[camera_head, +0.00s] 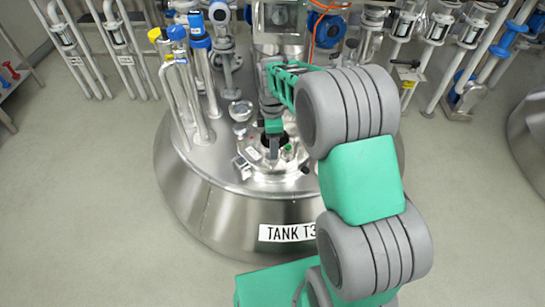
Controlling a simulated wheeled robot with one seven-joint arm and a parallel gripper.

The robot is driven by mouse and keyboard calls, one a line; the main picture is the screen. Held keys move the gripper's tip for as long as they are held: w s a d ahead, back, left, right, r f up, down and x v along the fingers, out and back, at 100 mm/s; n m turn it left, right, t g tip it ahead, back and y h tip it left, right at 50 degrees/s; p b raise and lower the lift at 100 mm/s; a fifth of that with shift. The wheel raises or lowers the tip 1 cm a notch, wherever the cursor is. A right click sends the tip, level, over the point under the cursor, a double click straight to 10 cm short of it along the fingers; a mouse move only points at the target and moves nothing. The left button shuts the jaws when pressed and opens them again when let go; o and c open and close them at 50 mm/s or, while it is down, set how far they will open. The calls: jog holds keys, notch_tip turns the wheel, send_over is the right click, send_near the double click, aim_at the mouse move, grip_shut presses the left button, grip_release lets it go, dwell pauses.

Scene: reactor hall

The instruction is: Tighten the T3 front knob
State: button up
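The steel tank (215,205) carries the label "TANK T3" (287,232) on its front. On its top is a round raised lid (285,178) with several small fittings. My arm comes in from the lower right and bends over the tank. My gripper (274,143) points down at the back part of the lid, with a green part and dark fingertips low over a dark round spot. A small dark knob-like part (305,169) is at the lid's front right edge, apart from the gripper. I cannot tell which part is the front knob, or whether the fingers hold anything.
Upright steel pipes (190,95) with yellow and blue caps stand on the tank's left. A row of pipes and valves (470,50) runs along the back. Another tank (530,140) is at the right edge. The floor (80,200) to the left is clear.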

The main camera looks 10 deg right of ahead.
notch_tip(320, 180, down, 6)
jog(key=shift+f+b, duration=0.1)
jog(key=shift+b, duration=0.45)
jog(key=shift+c, duration=0.5)
jog(key=c, duration=1.3)
jog(key=shift+m+p, duration=0.3)
jog(key=m+p, duration=0.1)
jog(key=m, duration=0.2)
jog(key=shift+r+p, duration=0.2)
jog(key=shift+p, duration=0.2)
jog(key=m+p, duration=0.1)
jog(key=m, duration=0.4)
jog(key=shift+m+p, duration=0.3)
jog(key=shift+p, duration=0.05)
